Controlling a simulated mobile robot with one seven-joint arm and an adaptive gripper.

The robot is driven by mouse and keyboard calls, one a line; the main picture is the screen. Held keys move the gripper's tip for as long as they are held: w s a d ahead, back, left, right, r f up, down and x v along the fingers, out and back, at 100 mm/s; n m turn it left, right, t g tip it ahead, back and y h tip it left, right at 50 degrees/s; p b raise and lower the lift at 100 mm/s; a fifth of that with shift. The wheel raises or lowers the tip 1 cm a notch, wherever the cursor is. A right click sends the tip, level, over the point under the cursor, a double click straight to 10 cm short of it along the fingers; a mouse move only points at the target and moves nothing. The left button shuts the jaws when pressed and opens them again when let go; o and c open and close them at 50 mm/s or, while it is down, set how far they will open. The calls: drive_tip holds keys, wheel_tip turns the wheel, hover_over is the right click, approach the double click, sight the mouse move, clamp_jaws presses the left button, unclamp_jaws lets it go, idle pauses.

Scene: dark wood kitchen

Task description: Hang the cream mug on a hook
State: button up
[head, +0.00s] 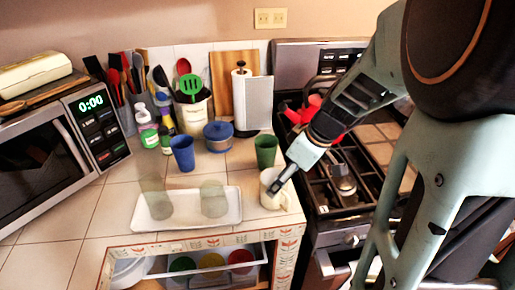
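The cream mug (267,199) stands upright on the tiled counter, at its right edge beside the stove. Its handle seems to be on the right side. My gripper (276,187) reaches down from the upper right, with its dark fingertips at the mug's rim and partly in front of it. I cannot tell whether the fingers are open or closed on the rim. No hook can be made out in this view.
A white tray (186,222) with two see-through cups lies left of the mug. A green cup (265,151) and a blue cup (183,153) stand behind. The stove (345,195) is to the right, the microwave (62,143) far left. An open drawer (205,263) holds coloured items.

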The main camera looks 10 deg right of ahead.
drive_tip(key=x, duration=0.8)
drive_tip(key=shift+d+f, duration=0.25)
drive_tip(key=c, duration=1.6)
drive_tip(key=shift+r, duration=0.25)
